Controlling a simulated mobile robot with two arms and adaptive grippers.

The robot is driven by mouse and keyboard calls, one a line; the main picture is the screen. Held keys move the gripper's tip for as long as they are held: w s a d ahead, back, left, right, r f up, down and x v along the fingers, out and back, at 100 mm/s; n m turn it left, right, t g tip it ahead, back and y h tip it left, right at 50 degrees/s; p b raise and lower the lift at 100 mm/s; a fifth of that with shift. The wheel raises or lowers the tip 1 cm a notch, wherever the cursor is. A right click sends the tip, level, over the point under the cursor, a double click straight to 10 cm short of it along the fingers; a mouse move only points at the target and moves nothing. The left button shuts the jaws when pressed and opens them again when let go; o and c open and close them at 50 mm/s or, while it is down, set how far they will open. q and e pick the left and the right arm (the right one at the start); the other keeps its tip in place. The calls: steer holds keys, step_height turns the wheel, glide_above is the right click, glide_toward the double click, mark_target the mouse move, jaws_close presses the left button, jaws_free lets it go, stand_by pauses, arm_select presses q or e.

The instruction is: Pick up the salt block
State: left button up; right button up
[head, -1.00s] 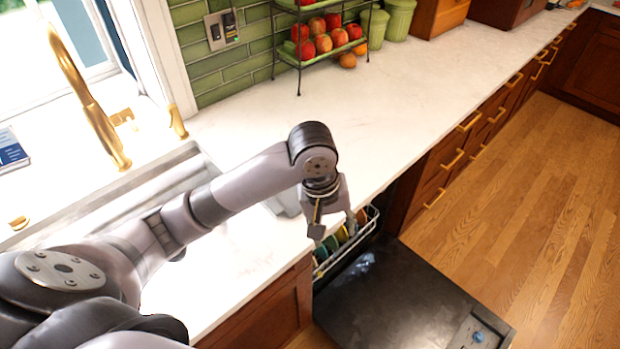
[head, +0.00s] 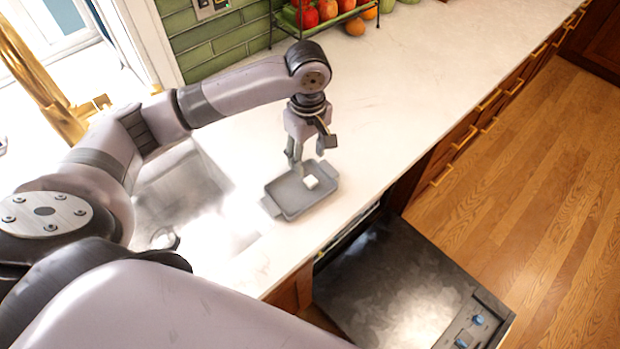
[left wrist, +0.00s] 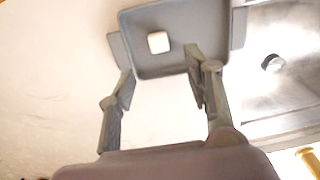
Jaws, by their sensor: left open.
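The salt block (head: 311,181) is a small white cube lying in a shallow grey tray (head: 288,207) with side handles on the white counter. My left gripper (head: 294,166) hangs fingers down at the tray's far edge, apart from the block. In the left wrist view the block (left wrist: 159,42) sits in the tray (left wrist: 185,14) beyond the two spread fingertips (left wrist: 160,62). The left gripper is open, with nothing between its fingers. My right gripper does not show.
A sink (head: 180,190) lies left of the tray. The dishwasher door (head: 400,285) hangs open below the counter's front edge. A fruit rack (head: 320,14) stands at the back. The counter (head: 420,80) right of my gripper is clear.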

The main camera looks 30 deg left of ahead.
mark_target(307, 177)
arm_select(q)
steer(key=shift+w+a+f, duration=0.1)
steer(key=shift+w+f, duration=0.05)
steer(key=shift+f, duration=0.4)
steer(key=shift+w+f, duration=0.15)
steer(key=shift+f, duration=0.4)
steer(key=shift+s+f+p, duration=0.3)
steer(key=shift+s+p, duration=0.05)
step_height(307, 177, down, 4)
steer(key=shift+a+r+p, duration=0.1)
steer(key=shift+p, duration=0.45)
steer(key=shift+w+f, duration=0.15)
steer(key=shift+f, duration=0.3)
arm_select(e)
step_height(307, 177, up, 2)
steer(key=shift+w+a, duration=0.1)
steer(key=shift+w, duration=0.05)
arm_select(q)
steer(key=shift+r, duration=0.1)
steer(key=shift+c, duration=0.7)
steer(key=c, duration=0.9)
steer(key=shift+o, duration=0.2)
